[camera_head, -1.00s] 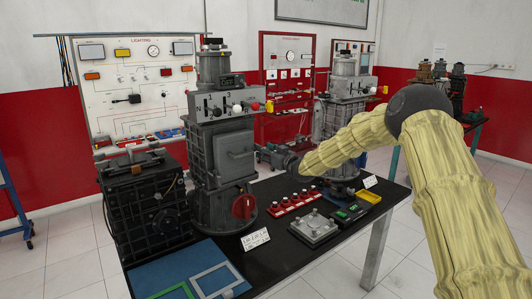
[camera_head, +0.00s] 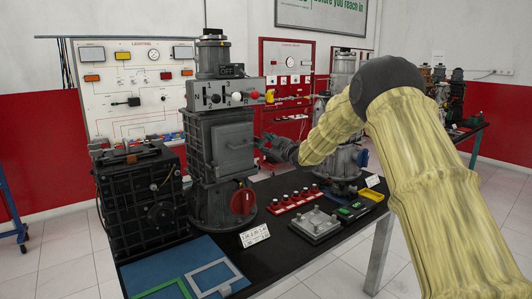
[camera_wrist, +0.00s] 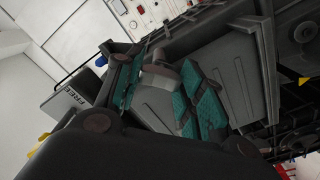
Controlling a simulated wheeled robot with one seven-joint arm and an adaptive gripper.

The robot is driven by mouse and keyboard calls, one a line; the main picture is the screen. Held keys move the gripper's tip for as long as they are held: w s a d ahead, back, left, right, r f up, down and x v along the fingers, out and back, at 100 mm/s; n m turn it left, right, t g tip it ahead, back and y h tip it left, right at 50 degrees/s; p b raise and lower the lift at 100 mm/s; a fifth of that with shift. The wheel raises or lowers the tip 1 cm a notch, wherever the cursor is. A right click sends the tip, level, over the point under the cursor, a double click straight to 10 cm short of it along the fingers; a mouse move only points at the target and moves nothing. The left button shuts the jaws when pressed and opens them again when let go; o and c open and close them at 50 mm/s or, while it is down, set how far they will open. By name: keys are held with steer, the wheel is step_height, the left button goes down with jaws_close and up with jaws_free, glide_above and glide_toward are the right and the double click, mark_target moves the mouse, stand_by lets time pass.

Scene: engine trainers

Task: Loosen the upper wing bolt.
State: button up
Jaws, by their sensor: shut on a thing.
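The grey engine trainer (camera_head: 207,160) stands on the black table, with a square grey cover (camera_head: 232,147) on its front. My gripper (camera_head: 268,146) is at the right edge of this cover, at its upper part. In the wrist view my gripper (camera_wrist: 162,82) has its teal-padded fingers on both sides of a small grey wing bolt (camera_wrist: 158,73) and is shut on it. The bolt's head shows between the pads, in front of the grey cover panel. In the head view the fingers hide the bolt, and its turn angle cannot be told.
A black gearbox unit (camera_head: 140,200) stands left of the trainer. A red dial (camera_head: 243,201) sits low on the trainer. A red strip with knobs (camera_head: 293,200) and a grey plate (camera_head: 315,224) lie on the table in front. A second trainer (camera_head: 345,120) stands behind my arm.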

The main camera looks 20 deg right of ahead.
steer(key=n+b, duration=0.5)
steer(key=shift+f+n+b, duration=0.2)
steer(key=shift+n+b, duration=0.1)
steer(key=shift+b, duration=0.05)
steer(key=shift+r+n+b, duration=0.2)
steer(key=shift+n+b, duration=1.7)
steer(key=shift+n, duration=0.1)
steer(key=o, duration=1)
steer(key=v, duration=1.2)
